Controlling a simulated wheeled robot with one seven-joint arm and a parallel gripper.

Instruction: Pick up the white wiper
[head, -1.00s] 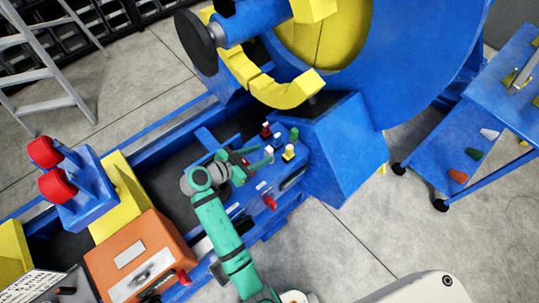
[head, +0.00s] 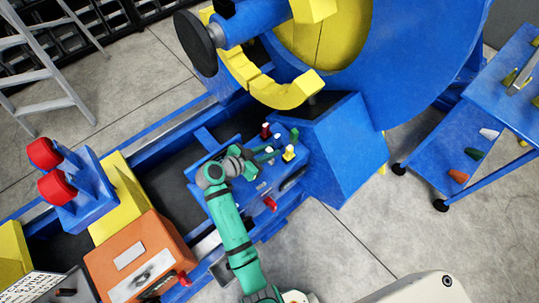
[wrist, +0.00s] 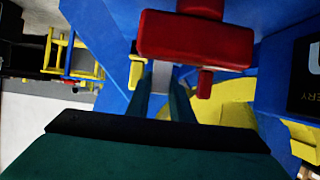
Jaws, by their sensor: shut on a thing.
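The white wiper (wrist: 161,76) shows in the wrist view as a small pale block between my two dark green fingertips. My gripper (wrist: 162,98) is shut on it; the fingers hide its lower part. In the head view my gripper (head: 270,154) is at the group of small coloured pieces on the blue platform of the machine. The wiper is too small there to tell whether it is clear of the platform.
A red piece (wrist: 195,40) is close beyond my fingertips. A yellow-and-white piece (head: 289,153), a green piece (head: 294,135) and a dark red piece (head: 266,130) stand nearby. The large blue positioner (head: 345,150) rises behind. A blue trolley (head: 440,135) stands at the right.

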